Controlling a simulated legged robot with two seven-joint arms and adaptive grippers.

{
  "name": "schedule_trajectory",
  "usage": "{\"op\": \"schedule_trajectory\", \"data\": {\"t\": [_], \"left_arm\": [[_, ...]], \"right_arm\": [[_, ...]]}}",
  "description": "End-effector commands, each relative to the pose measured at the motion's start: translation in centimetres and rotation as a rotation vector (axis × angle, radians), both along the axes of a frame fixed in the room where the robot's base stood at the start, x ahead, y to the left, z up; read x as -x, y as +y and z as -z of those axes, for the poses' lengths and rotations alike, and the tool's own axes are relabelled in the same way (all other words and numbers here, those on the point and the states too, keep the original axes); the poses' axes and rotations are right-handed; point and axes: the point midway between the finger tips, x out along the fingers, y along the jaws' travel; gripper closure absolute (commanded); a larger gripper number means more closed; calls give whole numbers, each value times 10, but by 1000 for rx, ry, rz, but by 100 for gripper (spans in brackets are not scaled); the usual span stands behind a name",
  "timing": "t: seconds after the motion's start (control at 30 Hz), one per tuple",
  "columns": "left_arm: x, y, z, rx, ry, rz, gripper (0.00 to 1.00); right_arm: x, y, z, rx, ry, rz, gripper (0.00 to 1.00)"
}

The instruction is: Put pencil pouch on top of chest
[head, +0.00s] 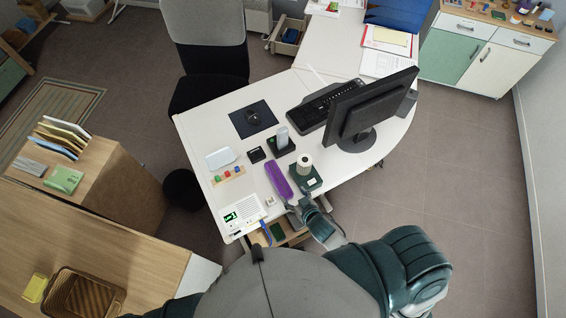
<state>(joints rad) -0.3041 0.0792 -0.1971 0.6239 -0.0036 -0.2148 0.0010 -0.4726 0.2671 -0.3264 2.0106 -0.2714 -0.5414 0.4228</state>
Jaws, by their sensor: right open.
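The purple pencil pouch (278,180) lies on the white desk (200,125), near its front edge. My right gripper (297,208) is open at the desk's front edge, just below the near end of the pouch. It is small in view, and I cannot tell whether it touches the pouch. A chest with drawers and green and white doors (483,68) stands at the top right with small items on top. My left gripper is not in view.
A dark green holder with a white roll (305,166) stands right beside the pouch. A monitor (370,105), keyboard (318,105) and mouse pad (252,118) are farther back. A white printed sheet (243,213) lies left of the pouch. Open floor (455,170) lies right of the desk.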

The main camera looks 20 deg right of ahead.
Motion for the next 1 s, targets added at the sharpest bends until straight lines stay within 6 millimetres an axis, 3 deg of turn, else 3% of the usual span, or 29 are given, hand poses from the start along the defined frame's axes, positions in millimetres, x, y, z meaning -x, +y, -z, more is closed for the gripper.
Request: {"op": "schedule_trajectory", "data": {"t": [0.43, 0.73, 1.0], "left_arm": [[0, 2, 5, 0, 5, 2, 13], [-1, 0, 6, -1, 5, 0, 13], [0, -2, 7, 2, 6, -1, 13]], "right_arm": [[-81, 16, 54, 3, 0, 1, 29], [-104, 17, 70, -2, 0, 0, 29], [-140, 25, 89, 1, 2, -1, 29]]}}
